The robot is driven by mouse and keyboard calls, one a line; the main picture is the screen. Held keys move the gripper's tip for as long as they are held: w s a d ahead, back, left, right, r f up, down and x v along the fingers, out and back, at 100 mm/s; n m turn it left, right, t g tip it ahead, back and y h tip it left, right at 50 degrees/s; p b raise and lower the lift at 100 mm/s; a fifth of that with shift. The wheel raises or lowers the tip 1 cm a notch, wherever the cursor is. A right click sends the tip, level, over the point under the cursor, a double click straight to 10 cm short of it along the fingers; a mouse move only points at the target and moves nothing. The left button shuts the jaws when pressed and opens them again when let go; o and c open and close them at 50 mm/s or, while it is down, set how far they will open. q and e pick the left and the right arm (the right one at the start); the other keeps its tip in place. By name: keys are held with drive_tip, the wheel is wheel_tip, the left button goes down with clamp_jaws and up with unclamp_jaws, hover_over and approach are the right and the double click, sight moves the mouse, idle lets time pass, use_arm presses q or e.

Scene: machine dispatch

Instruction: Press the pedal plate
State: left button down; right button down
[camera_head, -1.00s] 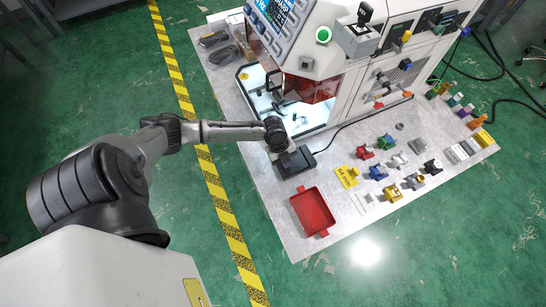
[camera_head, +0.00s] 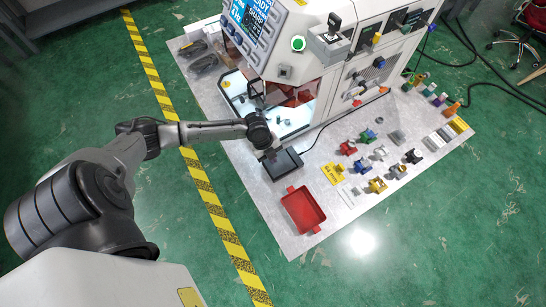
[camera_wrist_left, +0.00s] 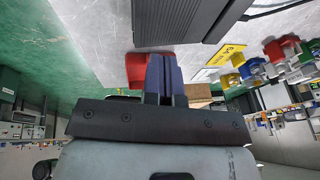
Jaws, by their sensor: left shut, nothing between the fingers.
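The pedal plate (camera_head: 285,164) is a dark, flat box on the grey table in front of the machine. In the left wrist view, the ribbed dark plate (camera_wrist_left: 190,18) fills the top, near the fingers. My left gripper (camera_head: 270,154) is at the left rear edge of the pedal in the head view, pointing down. Its two bluish fingers (camera_wrist_left: 165,75) are together in the wrist view and hold nothing. I cannot tell whether the fingertips touch the plate. My right gripper is not in view.
A red tray (camera_head: 303,210) lies in front of the pedal. The white machine (camera_head: 290,62) with an open, lit bay stands behind. Several coloured parts and a yellow label (camera_head: 333,172) lie to the right. A black cable runs from the pedal toward the machine.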

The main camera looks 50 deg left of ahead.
use_arm(q)
drive_tip(key=w+v, duration=0.1)
drive_tip(key=v, duration=0.7)
drive_tip(key=shift+s, duration=0.3)
drive_tip(key=shift+a, duration=0.15)
drive_tip(key=w+r+t+b, duration=0.1)
drive_tip(key=w+r+b, duration=0.1)
drive_tip(key=w+r, duration=0.4)
drive_tip(key=s+f+g, duration=0.1)
drive_tip(key=f, duration=0.1)
drive_tip(key=s+f+g, duration=0.2)
drive_tip(key=shift+s+f, duration=0.1)
drive_tip(key=shift+f, duration=0.05)
drive_tip(key=shift+f, duration=0.1)
